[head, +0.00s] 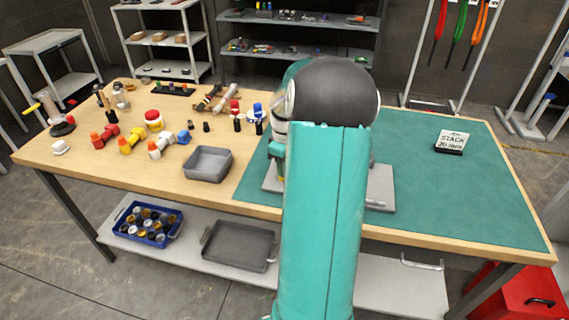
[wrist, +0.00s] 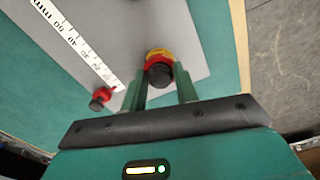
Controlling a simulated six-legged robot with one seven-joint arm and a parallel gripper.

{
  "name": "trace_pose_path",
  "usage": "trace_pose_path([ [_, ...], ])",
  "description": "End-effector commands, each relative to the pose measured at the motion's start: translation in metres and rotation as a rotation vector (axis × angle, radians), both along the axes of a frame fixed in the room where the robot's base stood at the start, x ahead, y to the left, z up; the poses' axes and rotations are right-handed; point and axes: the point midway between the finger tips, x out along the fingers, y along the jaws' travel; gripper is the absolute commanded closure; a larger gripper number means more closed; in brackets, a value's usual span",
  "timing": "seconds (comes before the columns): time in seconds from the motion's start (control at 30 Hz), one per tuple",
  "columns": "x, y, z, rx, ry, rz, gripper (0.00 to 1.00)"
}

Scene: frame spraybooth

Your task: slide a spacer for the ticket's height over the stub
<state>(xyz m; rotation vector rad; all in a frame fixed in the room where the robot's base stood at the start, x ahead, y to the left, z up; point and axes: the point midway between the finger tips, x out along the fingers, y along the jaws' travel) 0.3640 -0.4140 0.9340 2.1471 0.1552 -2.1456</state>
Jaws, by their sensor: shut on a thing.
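The ticket (head: 452,141) stands on the green mat at the right and appears to read "STACK 20 mm". In the wrist view my gripper (wrist: 160,88) is shut on a spacer (wrist: 160,73) that shows a dark round end with red around it. A yellow band (wrist: 158,54) shows just beyond the red. I cannot tell whether the yellow belongs to the held piece or to something under it. The stub is not clearly visible. In the head view my arm hides the gripper and most of the grey plate (head: 381,187).
A ruler scale (wrist: 80,48) runs along the grey plate, with a small red and black piece (wrist: 102,98) beside it. A grey tray (head: 207,164) and several coloured fittings (head: 131,143) sit on the wooden side. The mat's right side is mostly clear.

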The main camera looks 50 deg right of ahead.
Motion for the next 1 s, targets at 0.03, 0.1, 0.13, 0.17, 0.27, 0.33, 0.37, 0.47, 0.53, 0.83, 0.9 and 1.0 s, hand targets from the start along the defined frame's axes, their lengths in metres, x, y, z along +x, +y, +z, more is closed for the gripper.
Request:
trace_pose_path([
  [0.03, 0.0, 0.0, 0.0, 0.0, 0.0, 0.0, 0.91],
  [0.1, 0.0, 0.0, 0.0, 0.0, 0.0, 0.0, 0.91],
  [0.13, 0.0, 0.0, 0.0, 0.0, 0.0, 0.0, 0.91],
  [0.17, 0.0, 0.0, 0.0, 0.0, 0.0, 0.0, 0.64],
  [0.27, 0.0, 0.0, 0.0, 0.0, 0.0, 0.0, 0.45],
  [0.33, 0.0, 0.0, 0.0, 0.0, 0.0, 0.0, 0.45],
  [0.37, 0.0, 0.0, 0.0, 0.0, 0.0, 0.0, 0.45],
  [0.47, 0.0, 0.0, 0.0, 0.0, 0.0, 0.0, 0.45],
  [0.53, 0.0, 0.0, 0.001, 0.0, 0.0, 0.0, 0.45],
  [0.83, 0.001, -0.001, 0.034, -0.004, -0.003, 0.001, 0.45],
  [0.9, 0.001, -0.001, 0.05, -0.005, -0.003, 0.0, 0.45],
  [1.0, 0.001, 0.0, 0.073, -0.004, -0.003, 0.0, 0.45],
])
